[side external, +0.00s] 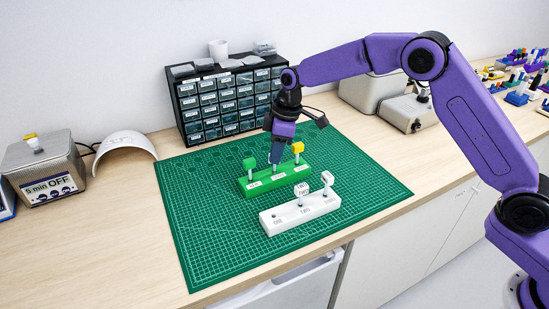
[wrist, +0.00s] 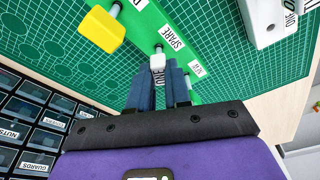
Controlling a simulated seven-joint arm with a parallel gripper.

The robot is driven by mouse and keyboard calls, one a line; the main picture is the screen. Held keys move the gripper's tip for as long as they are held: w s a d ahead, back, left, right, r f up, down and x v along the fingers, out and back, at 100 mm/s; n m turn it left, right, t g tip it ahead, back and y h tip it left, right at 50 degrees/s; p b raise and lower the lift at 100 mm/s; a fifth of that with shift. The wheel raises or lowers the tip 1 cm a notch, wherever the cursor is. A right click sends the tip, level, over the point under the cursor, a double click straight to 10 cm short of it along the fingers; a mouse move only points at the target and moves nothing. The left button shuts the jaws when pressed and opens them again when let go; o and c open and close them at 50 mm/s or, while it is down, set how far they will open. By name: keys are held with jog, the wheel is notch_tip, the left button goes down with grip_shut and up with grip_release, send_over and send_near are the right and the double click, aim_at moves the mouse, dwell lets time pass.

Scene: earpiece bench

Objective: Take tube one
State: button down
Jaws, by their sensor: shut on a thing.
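A green rack (side external: 292,182) stands on the mat, with a green-tagged tube (side external: 249,164) at its left end and a yellow-tagged tube (side external: 298,148) at its right end. My gripper (side external: 275,162) points down over the rack's middle. In the wrist view its fingers (wrist: 159,85) are closed on a white-tagged tube (wrist: 158,63) by the SPARE label; the tag's writing is mostly hidden. I cannot tell how deep its end sits in the rack. A white rack (side external: 289,219) in front holds two white-tagged tubes (side external: 302,189) (side external: 327,179); its left place, ONE, is empty.
A labelled drawer cabinet (side external: 221,104) stands behind the mat. A grey box marked 5 min OFF (side external: 43,165) and a white curved cover (side external: 125,147) are at left. Grey boxes and small coloured parts are at right. The mat (side external: 190,230) is clear at left.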

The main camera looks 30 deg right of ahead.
jog(key=shift+r, duration=1.6)
jog(key=shift+r, duration=2.45)
